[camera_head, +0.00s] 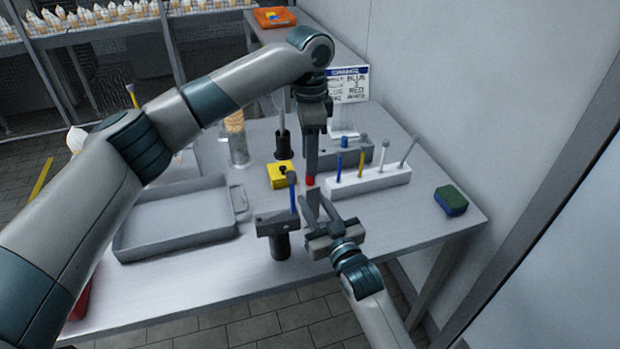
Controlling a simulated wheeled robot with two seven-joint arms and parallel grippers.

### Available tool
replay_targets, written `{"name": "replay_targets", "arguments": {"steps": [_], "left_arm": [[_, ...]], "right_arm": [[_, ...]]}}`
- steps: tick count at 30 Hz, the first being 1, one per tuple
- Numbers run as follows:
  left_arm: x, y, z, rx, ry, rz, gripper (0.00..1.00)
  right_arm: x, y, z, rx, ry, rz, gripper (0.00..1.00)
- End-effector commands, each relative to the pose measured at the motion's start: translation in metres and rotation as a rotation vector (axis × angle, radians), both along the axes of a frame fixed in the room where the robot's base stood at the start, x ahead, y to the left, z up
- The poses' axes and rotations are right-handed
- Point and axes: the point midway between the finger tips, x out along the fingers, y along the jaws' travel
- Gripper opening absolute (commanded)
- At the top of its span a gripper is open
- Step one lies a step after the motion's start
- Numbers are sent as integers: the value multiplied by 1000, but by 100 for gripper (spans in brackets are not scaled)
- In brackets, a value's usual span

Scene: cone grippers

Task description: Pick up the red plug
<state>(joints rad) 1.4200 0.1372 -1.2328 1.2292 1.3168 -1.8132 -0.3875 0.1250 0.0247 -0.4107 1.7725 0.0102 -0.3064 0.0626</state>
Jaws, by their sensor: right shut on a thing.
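The red plug (310,181) is a small red piece in the middle of the table, at the fingertips of both my grippers. My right gripper (317,199) reaches up to it from the front right and is shut on it; the hold itself is mostly hidden. My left gripper (311,172) points straight down from above, its dark fingers ending right at the red plug. Its fingers overlap in this view, so I cannot tell whether they are open or shut, or whether they touch the plug.
A yellow block (281,177) and a grey holder with a blue rod (278,223) stand to the left. A white rack (368,181) with rods is at right, a blue-green sponge (451,200) farther right. An empty grey tray (180,241) lies left. A sign (347,86) stands behind.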

Motion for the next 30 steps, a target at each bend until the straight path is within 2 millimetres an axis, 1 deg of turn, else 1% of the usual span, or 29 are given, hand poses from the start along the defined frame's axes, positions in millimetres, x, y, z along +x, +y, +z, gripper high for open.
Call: {"name": "replay_targets", "arguments": {"steps": [6,9,12,26,27,29,30], "left_arm": [[-1,0,-28,3,2,0,38],[0,0,-38,1,1,0,38],[0,0,-44,1,1,0,38],[0,0,-45,1,1,0,38],[0,0,-45,1,1,0,36],[0,0,-45,1,1,0,22],[0,0,-45,1,0,0,12]], "right_arm": [[0,0,0,0,1,0,1],[0,0,0,0,1,0,1],[0,0,0,0,1,0,1],[0,0,0,0,1,0,1],[0,0,0,0,1,0,1],[0,0,0,0,1,0,1],[0,0,0,0,1,0,1]]}}
